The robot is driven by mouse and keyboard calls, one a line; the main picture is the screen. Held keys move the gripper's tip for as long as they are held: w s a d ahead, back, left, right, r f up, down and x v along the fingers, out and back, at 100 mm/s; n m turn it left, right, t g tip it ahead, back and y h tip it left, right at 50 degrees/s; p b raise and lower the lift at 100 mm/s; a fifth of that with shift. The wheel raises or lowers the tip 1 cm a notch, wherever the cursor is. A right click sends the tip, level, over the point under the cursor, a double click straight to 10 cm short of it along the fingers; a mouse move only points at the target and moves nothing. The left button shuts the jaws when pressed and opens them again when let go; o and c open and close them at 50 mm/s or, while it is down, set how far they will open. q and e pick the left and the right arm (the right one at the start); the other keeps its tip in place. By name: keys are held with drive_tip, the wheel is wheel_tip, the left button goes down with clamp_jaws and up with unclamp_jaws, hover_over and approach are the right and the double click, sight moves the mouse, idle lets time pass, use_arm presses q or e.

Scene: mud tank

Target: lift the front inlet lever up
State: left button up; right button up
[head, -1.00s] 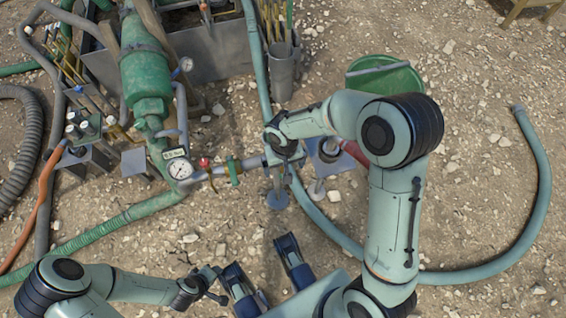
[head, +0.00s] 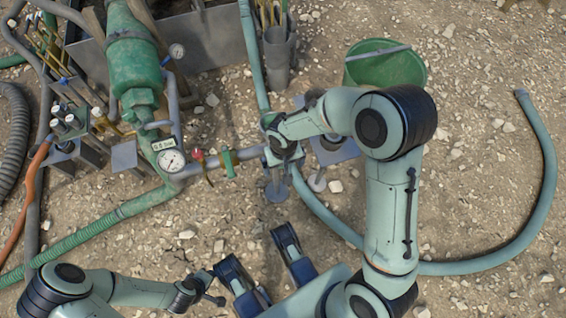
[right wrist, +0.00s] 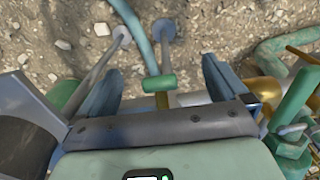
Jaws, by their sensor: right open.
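A green lever handle (right wrist: 160,83) on a brass stem shows in the right wrist view, in the gap between the fingers of my right gripper (right wrist: 158,88). The right gripper is open, one blue finger on each side, and I cannot tell whether either touches the handle. In the head view the right gripper (head: 280,168) points down at the right end of the inlet pipe, and my wrist hides the handle there. Another green handle (head: 228,163) shows to its left on the pipe. My left gripper (head: 212,284) is low in the head view; its jaws are unclear.
A pressure gauge (head: 171,160) and a red-handled valve (head: 199,155) stand left of the right gripper. A green bucket (head: 385,67) stands behind. A blue-green hose (head: 545,170) curves over the stony ground at right. Green pipework (right wrist: 290,125) crowds the wrist view's right side.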

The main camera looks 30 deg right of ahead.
drive_tip(key=shift+c, duration=0.3)
drive_tip(key=c, duration=1.5)
drive_tip(key=shift+s+r, duration=0.1)
drive_tip(key=shift+r, duration=0.1)
drive_tip(key=shift+s+a+r+p, duration=0.1)
drive_tip(key=shift+s+r+p, duration=0.25)
drive_tip(key=shift+r+p, duration=0.25)
drive_tip(key=shift+s+a+r+p, duration=0.1)
drive_tip(key=shift+s+r+p, duration=0.25)
drive_tip(key=shift+r+p, duration=0.4)
drive_tip(key=shift+r, duration=0.1)
